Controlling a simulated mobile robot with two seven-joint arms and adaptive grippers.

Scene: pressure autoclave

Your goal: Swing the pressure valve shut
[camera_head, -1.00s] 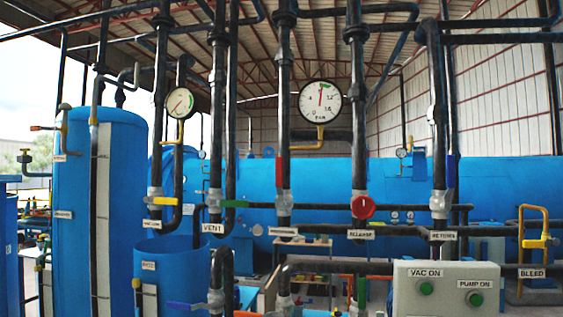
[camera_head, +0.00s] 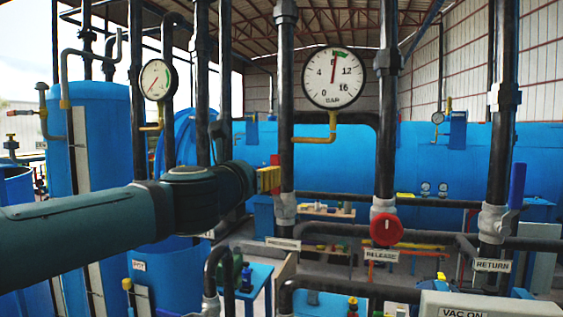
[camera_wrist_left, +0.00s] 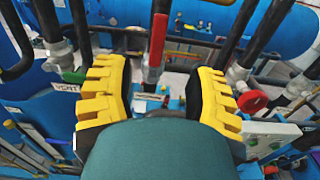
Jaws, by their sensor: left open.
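The pressure valve's red lever (camera_head: 275,159) stands upright along a black vertical pipe, above a grey valve body. It is partly hidden by my left gripper (camera_head: 268,179) in the head view. A white label (camera_head: 283,243) hangs below, too small to read surely. In the left wrist view the red lever (camera_wrist_left: 155,48) stands ahead, between the lines of the two yellow fingers. My left gripper (camera_wrist_left: 158,95) is open with nothing between its fingers; whether it touches the lever I cannot tell. My right gripper is not in view.
A red round release knob (camera_head: 386,229) is on the pipe to the right, and a blue upright return lever (camera_head: 517,185) further right. A green vent lever (camera_wrist_left: 74,76) is to the left. A large gauge (camera_head: 334,77) sits above. A control box (camera_head: 490,305) stands low at right.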

